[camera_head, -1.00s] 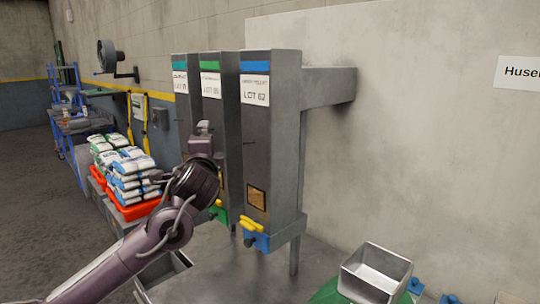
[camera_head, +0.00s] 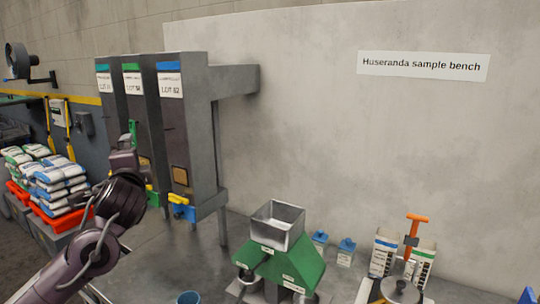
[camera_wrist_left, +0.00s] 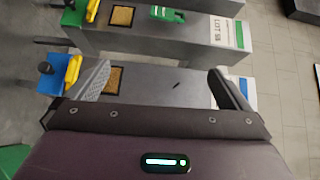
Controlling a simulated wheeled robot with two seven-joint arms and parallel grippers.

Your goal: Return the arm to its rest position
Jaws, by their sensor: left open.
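My left arm comes in from the lower left in the head view. Its gripper (camera_head: 125,150) is raised in front of the lower part of the tall grey lot dispensers (camera_head: 185,125). In the left wrist view my left gripper (camera_wrist_left: 160,72) has its two fingers wide apart. Nothing is held between them; a grey dispenser face with a small tan window (camera_wrist_left: 113,80) shows beyond. Whether the fingers touch the dispenser cannot be told. My right gripper is in neither view.
A green stand (camera_head: 300,262) with a metal hopper (camera_head: 278,222) is on the bench right of the dispensers. Blue-topped containers (camera_head: 345,250) and an orange-handled tool (camera_head: 413,235) are farther right. Stacked sacks (camera_head: 55,180) lie at the left.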

